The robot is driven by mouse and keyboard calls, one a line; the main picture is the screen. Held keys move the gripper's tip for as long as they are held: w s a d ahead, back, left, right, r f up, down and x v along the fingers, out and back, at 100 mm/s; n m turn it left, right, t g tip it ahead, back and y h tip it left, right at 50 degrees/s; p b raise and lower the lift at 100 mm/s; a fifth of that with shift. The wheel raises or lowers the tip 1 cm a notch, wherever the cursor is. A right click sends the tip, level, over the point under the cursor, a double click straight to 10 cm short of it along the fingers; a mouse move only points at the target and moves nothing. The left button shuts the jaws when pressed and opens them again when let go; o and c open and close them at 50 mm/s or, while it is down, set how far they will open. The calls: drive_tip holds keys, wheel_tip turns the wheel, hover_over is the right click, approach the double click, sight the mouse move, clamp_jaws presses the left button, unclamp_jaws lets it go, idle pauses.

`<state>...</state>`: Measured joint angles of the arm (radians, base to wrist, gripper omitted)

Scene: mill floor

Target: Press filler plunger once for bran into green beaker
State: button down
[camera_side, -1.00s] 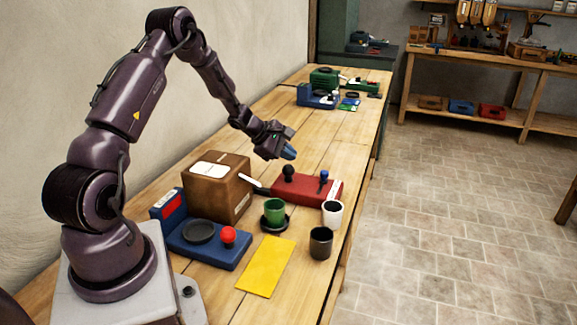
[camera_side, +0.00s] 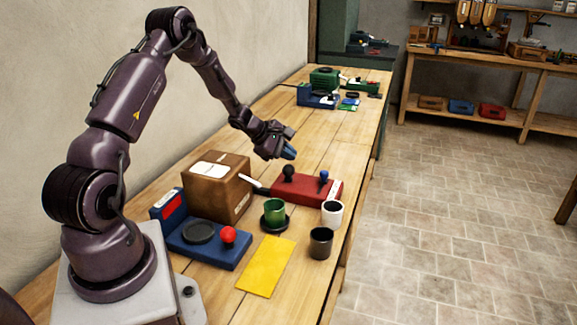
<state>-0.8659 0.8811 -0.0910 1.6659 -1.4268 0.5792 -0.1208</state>
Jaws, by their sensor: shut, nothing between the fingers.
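The green beaker (camera_side: 274,209) stands upright on a small black dish (camera_side: 274,227) on the bench. A brown box (camera_side: 217,187) with a white label stands behind and left of it, and a pale spout (camera_side: 250,181) juts from the box's right side toward the beaker. A red unit (camera_side: 308,190) beyond the beaker carries a black ball knob (camera_side: 288,172) and a blue-topped lever (camera_side: 324,178). I cannot tell for sure which knob is the filler plunger. My gripper (camera_side: 289,152) is shut and empty, in the air above and behind the red unit, touching nothing.
A blue unit (camera_side: 205,246) with a black round plate and a red knob (camera_side: 228,235) stands at front left. Other devices (camera_side: 318,97) sit farther along the bench (camera_side: 338,140).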

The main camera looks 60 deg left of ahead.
sight(288, 167)
drive_tip(key=shift+f, duration=0.15)
idle(0.5)
drive_tip(key=shift+f, duration=0.25)
drive_tip(key=shift+f, duration=0.95)
idle(0.9)
drive_tip(key=shift+r, duration=1.35)
drive_tip(key=shift+r, duration=2.5)
